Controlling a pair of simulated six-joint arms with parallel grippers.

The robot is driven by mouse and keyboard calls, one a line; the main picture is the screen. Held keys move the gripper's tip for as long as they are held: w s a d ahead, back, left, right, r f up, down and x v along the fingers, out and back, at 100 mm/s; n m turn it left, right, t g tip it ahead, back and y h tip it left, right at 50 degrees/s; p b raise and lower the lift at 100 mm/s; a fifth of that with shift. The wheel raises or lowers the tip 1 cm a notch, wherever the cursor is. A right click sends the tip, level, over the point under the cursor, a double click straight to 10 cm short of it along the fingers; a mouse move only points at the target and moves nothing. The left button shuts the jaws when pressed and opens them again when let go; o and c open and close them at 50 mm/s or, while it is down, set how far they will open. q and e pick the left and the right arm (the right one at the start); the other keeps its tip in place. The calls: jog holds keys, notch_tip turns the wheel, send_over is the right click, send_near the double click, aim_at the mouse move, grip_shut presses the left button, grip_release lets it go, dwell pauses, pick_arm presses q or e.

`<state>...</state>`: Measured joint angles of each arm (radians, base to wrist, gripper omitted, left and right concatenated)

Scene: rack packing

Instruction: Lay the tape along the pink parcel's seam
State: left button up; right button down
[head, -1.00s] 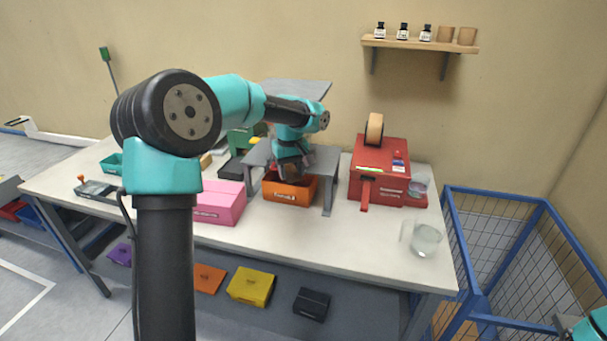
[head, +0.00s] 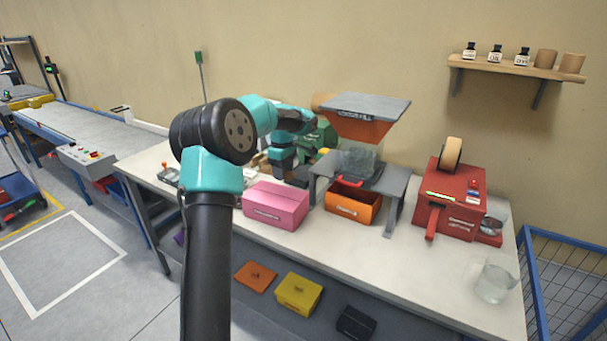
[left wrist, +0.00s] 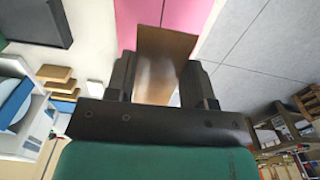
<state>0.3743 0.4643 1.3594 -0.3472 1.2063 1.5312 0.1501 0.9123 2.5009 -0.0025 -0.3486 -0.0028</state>
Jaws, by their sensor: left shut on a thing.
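The pink parcel (head: 275,206) sits on the white bench, left of the orange box. My left gripper (head: 281,172) is just behind and above the parcel in the head view. In the left wrist view my left gripper (left wrist: 158,82) is shut on a brown strip of tape (left wrist: 164,52). The strip sticks out past the fingertips, toward the pink parcel (left wrist: 188,10). Whether the tape touches the parcel cannot be told. The tape is not clear in the head view. The red tape dispenser (head: 448,208) stands to the right with a tan roll on top. My right gripper is out of view.
An orange box (head: 352,204) stands under a grey stand (head: 398,190), right of the parcel. A clear jug (head: 494,282) is near the bench's right front. Coloured boxes, one yellow (head: 299,294), lie on the lower shelf. The bench front right of the parcel is clear.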

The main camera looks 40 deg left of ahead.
pick_arm(q)
jog(key=shift+s+a+n, duration=0.25)
jog(key=shift+a+n, duration=0.05)
jog(key=shift+a, duration=0.2)
jog(key=shift+f, duration=0.2)
send_over(282, 197)
jog(key=shift+w+a+f, duration=0.1)
jog(key=shift+f, duration=2)
jog(key=shift+f, duration=2.05)
jog(key=o, duration=1)
jog(key=shift+c, duration=0.2)
